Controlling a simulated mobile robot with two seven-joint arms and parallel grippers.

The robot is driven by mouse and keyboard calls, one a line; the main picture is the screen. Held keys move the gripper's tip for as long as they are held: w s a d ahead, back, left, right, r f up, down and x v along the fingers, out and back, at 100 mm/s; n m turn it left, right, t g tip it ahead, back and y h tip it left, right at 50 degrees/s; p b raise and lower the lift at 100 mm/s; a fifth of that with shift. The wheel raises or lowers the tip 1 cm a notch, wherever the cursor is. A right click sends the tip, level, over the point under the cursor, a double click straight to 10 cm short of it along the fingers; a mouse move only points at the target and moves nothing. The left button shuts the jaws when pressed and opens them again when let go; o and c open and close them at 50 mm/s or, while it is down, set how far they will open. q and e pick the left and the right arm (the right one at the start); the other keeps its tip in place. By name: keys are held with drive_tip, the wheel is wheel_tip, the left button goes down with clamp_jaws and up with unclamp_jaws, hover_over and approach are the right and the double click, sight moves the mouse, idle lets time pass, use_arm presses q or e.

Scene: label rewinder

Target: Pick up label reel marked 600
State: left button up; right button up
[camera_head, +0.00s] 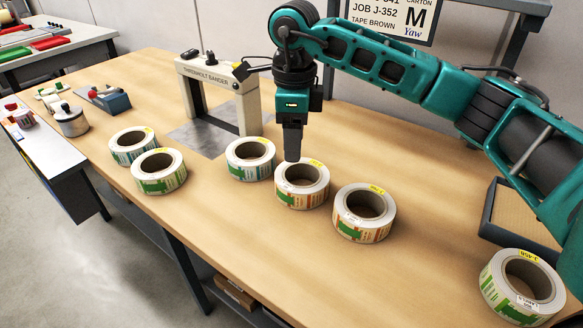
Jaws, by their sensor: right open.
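Several white label reels with printed green and orange bands and yellow tags stand flat on the wooden table. The tag numbers are too small for me to read surely, so I cannot tell which reel is marked 600. My right gripper (292,157) points down over the middle reel (302,194), its fingertips at the reel's far rim in the picture; I cannot tell whether they touch. It is open, seen edge-on, with nothing visibly held. Beside it are a reel on the right (364,225) and one on the left (250,171). My left gripper is not in view.
Two more reels stand at left (158,183) (131,156), and another at the lower right (521,300). A white arch-shaped machine (250,103) on a grey plate stands behind. A dark tray (490,222) lies at right under my arm. The table's front centre is clear.

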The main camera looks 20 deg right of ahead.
hover_over(299, 189)
drive_tip(key=f, duration=0.5)
drive_tip(key=a+f, duration=0.1)
drive_tip(key=f, duration=0.1)
drive_tip(key=shift+w+f, duration=0.1)
drive_tip(key=shift+f, duration=0.25)
drive_tip(key=f, duration=0.2)
drive_tip(key=d+f, duration=0.1)
drive_tip(key=f, duration=0.1)
drive_tip(key=shift+f, duration=0.6)
clamp_jaws()
drive_tip(key=shift+r, duration=0.1)
